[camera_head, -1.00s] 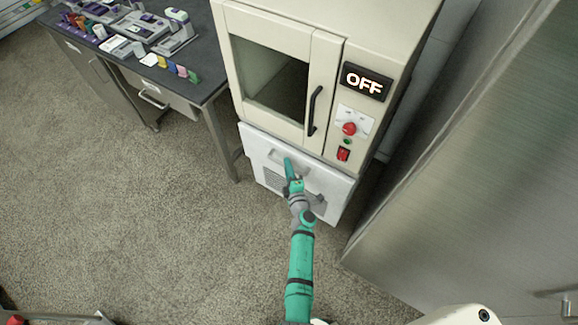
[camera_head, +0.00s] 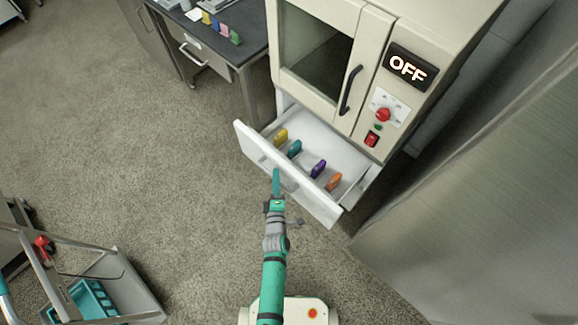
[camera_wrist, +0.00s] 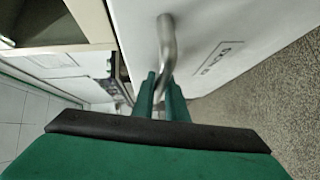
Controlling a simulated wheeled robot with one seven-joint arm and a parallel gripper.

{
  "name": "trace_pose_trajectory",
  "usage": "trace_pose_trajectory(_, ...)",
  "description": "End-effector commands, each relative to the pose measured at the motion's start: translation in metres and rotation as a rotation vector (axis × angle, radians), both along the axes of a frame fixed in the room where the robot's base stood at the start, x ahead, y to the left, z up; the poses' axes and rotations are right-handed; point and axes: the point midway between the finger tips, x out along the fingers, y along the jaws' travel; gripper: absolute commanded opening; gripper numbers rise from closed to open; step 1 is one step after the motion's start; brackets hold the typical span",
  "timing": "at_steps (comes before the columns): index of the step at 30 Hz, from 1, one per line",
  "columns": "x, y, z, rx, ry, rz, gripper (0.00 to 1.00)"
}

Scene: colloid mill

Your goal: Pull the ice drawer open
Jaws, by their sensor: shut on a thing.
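The white ice drawer (camera_head: 318,202) under the beige cabinet is pulled well out in the head view. Inside it stand small yellow, teal, purple and orange pieces in a spread-out row. My gripper (camera_head: 276,182) is at the drawer's front face. In the wrist view, my gripper's two green fingers (camera_wrist: 159,95) are shut on the bent metal drawer handle (camera_wrist: 166,45). The drawer front (camera_wrist: 215,40) fills the upper right there, with a printed label on it. Most of the handle is hidden by my gripper in the head view.
The beige cabinet (camera_head: 375,30) above has a dark window, a black handle and an OFF display. A dark-topped bench (camera_head: 235,50) stands at the left. A large steel unit (camera_head: 480,190) is close on the right. A cart (camera_head: 125,285) stands at lower left. The floor between is clear.

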Motion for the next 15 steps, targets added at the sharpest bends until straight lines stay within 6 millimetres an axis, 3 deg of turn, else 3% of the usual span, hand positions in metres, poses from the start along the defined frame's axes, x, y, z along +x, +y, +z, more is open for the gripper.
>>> trace_pose_trajectory(6,-0.026,0.021,-0.001,0.001,0.003,-0.004,0.00)
trace_pose_trajectory(15,-0.037,0.031,-0.001,-0.001,0.002,-0.004,0.00)
